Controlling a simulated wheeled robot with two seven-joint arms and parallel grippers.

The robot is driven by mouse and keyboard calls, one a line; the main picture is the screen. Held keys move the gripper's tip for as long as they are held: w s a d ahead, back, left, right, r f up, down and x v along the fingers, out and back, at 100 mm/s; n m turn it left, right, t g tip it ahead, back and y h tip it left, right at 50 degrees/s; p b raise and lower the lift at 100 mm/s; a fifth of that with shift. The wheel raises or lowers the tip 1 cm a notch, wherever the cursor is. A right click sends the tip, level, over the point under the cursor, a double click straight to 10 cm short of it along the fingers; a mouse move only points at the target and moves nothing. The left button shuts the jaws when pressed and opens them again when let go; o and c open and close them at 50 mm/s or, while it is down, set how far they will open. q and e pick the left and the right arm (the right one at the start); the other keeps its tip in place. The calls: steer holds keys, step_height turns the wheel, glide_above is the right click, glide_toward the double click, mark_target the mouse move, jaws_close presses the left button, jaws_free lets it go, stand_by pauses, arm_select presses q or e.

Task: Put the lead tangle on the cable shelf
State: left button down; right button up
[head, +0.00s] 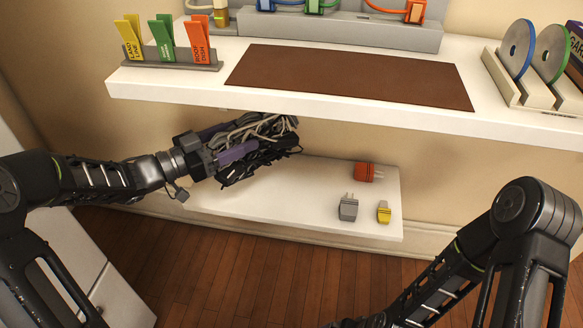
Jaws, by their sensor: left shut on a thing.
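The lead tangle (258,127), a bunch of pale grey looped leads, is in the jaws of my left gripper (268,142). The gripper is shut on it, and its dark fingers hide part of the tangle. It is over the left part of the lower white shelf (285,205), which looks to be the cable shelf, and below the upper shelf's front edge. I cannot tell whether the tangle touches the lower shelf. My right arm comes in at the lower right; its gripper is outside the picture.
A red plug (367,172), a grey plug (348,207) and a yellow plug (384,212) stand on the lower shelf's right part. The upper shelf (390,112) overhangs it, with a brown mat (350,76), coloured tags (165,40) and a disc rack (520,85). The lower shelf's middle is clear.

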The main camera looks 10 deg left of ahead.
mark_target(241, 169)
arm_select(q)
steer(key=shift+w+r, duration=0.1)
step_height(241, 169, down, 5)
steer(key=shift+r+b, duration=0.2)
steer(key=shift+b, duration=1)
steer(key=shift+f, duration=0.15)
steer(key=shift+f+b, duration=1.25)
steer(key=shift+f, duration=1.3)
steer(key=shift+f, duration=0.1)
